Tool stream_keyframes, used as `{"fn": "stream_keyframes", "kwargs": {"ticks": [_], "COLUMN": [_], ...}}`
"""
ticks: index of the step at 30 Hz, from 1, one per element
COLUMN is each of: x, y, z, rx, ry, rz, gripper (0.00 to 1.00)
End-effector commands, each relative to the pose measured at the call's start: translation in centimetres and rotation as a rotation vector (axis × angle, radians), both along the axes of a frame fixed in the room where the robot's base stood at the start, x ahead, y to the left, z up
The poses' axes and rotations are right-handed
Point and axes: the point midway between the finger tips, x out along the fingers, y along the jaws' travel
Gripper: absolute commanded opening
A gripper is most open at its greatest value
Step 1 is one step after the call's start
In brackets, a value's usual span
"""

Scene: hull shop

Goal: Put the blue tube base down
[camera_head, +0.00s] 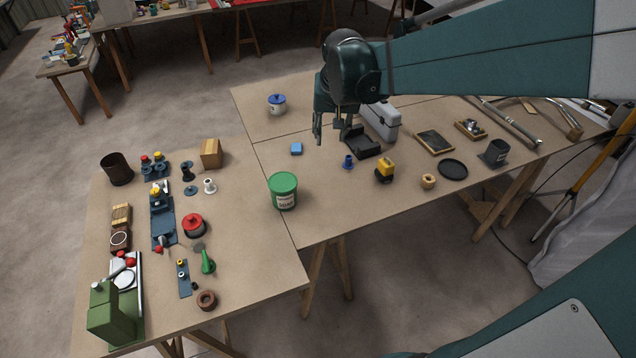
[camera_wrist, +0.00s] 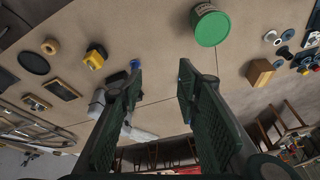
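The likely blue tube base (camera_head: 348,162), a small blue upright piece with a wider foot, stands on the table in the head view. In the wrist view it shows (camera_wrist: 135,64) beyond the tip of the left finger, which partly hides it. My gripper (camera_head: 327,140) is above the table, up and left of the blue piece in the head view. Its fingers are apart, with nothing between them in the wrist view (camera_wrist: 160,70).
A black tray-like holder (camera_head: 362,142), a grey toolbox (camera_head: 383,122) and a yellow-topped piece (camera_head: 385,169) stand nearby. A green tub (camera_head: 284,191) is at front left. Bare table lies between the tub and the blue piece.

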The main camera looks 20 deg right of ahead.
Motion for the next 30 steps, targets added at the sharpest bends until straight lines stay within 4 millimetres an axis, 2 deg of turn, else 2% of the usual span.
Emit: {"fn": "stream_keyframes", "kwargs": {"ticks": [15, 30], "x": [-8.3, -16.1], "y": [5.0, 8.7], "z": [2.7, 2.8], "rx": [-0.033, -0.068], "ry": [-0.082, -0.165], "rz": [0.141, 0.272], "gripper": [0.33, 0.33]}}
